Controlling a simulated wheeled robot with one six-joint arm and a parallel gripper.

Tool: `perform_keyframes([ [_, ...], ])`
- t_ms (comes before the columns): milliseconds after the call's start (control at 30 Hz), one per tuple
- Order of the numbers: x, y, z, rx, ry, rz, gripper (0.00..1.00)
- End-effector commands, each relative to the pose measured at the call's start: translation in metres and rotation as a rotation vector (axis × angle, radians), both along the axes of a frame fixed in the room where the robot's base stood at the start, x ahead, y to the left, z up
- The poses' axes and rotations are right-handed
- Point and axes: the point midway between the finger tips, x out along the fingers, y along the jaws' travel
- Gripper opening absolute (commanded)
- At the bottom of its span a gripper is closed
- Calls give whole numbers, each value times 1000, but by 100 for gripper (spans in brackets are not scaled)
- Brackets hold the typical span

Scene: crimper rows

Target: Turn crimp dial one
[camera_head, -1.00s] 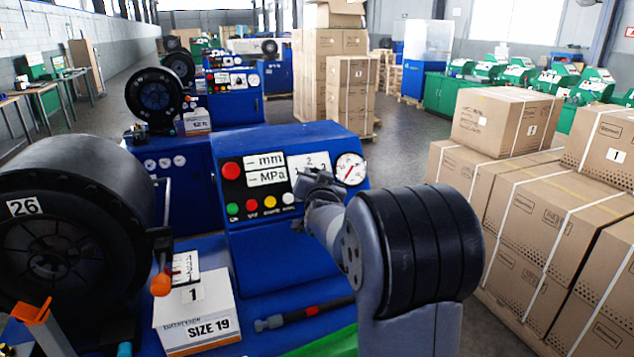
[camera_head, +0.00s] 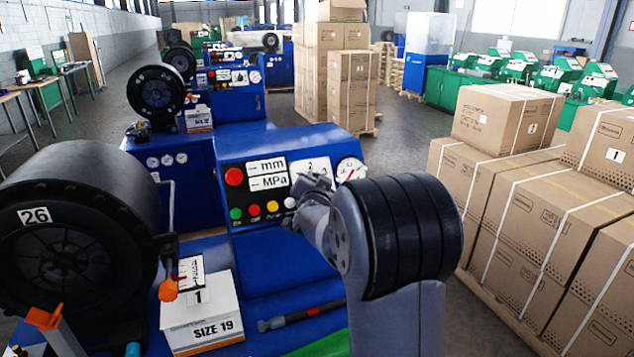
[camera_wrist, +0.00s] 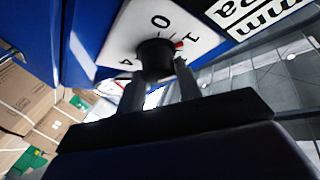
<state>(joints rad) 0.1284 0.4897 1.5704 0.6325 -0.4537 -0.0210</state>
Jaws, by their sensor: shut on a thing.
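The crimp dial is a black knob (camera_wrist: 155,57) on a white numbered plate (camera_wrist: 125,30) in the wrist view. A small red mark at its side points near the "1". The fingers of my gripper (camera_wrist: 158,80) lie on either side of the knob and are shut on it. In the head view my gripper (camera_head: 312,186) is at the white dial plate (camera_head: 312,166) on the blue crimper panel (camera_head: 245,205). There my gripper and wrist hide the knob.
A round gauge (camera_head: 350,170) sits just right of the dial plate. Several coloured buttons (camera_head: 254,210) are to the left. A SIZE 19 box (camera_head: 203,325) and a black crimping head (camera_head: 75,225) stand at left. Stacked cartons (camera_head: 540,215) fill the right side.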

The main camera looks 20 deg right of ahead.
Motion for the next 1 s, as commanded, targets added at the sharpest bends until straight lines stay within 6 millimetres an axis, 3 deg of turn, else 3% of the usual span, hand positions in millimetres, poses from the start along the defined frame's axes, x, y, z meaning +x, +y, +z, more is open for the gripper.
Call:
perform_keyframes([
  [67,0,0,0,-1,-2,-1,11],
  [100,0,0,0,-1,-2,-1,36],
  [333,0,0,0,0,-1,-1,55],
  [667,-3,1,1,0,-1,0,55],
  [1000,-49,20,6,-1,-4,1,55],
])
